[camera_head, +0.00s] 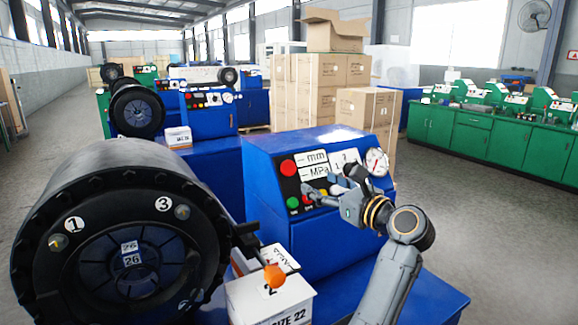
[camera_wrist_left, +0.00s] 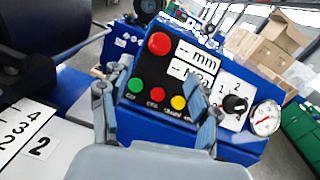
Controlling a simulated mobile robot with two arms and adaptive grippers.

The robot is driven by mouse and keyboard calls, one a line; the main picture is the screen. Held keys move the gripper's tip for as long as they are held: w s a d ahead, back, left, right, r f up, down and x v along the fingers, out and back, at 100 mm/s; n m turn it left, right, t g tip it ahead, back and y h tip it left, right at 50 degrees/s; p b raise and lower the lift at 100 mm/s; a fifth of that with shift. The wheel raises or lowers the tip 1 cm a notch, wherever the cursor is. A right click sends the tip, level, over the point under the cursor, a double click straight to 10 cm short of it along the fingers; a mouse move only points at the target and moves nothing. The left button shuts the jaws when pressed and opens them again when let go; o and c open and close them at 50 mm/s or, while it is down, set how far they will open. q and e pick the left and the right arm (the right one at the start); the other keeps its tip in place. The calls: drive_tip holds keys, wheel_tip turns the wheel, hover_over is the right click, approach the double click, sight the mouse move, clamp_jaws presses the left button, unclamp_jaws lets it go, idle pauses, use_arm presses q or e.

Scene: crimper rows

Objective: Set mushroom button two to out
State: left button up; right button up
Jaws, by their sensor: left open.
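A red mushroom button (camera_head: 288,167) sits at the upper left of the black control panel on the near blue machine. It also shows in the left wrist view (camera_wrist_left: 159,43), and I cannot tell from the pictures whether it is pushed in or out. A card marked 2 (camera_wrist_left: 38,147) lies on the white box beside this machine. My left gripper (camera_head: 320,190) is in front of the panel's lower part, right of and below the mushroom button. In the left wrist view its fingers (camera_wrist_left: 150,95) are spread and empty, with the small buttons between them. My right gripper is not in view.
The panel also carries small green (camera_wrist_left: 136,85), red (camera_wrist_left: 157,94) and yellow (camera_wrist_left: 178,102) buttons, a black selector knob (camera_wrist_left: 235,104) and a gauge (camera_wrist_left: 265,118). A large black crimper head (camera_head: 130,240) stands at left. An orange-tipped lever (camera_head: 274,276) is above the white box (camera_head: 262,308).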

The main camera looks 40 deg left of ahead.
sight(291, 169)
use_arm(q)
drive_tip(key=a+p, duration=0.1)
drive_tip(key=a, duration=0.2)
drive_tip(key=w+a+p, duration=0.1)
drive_tip(key=a, duration=0.3)
drive_tip(key=w+a+p, duration=0.1)
drive_tip(key=a, duration=0.2)
drive_tip(key=shift+a+r+p, duration=0.1)
drive_tip(key=shift+a+p, duration=0.3)
drive_tip(key=shift+w+a, duration=0.1)
drive_tip(key=shift+a, duration=0.2)
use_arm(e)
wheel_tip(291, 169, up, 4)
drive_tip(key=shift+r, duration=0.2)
use_arm(q)
drive_tip(key=shift+c, duration=0.5)
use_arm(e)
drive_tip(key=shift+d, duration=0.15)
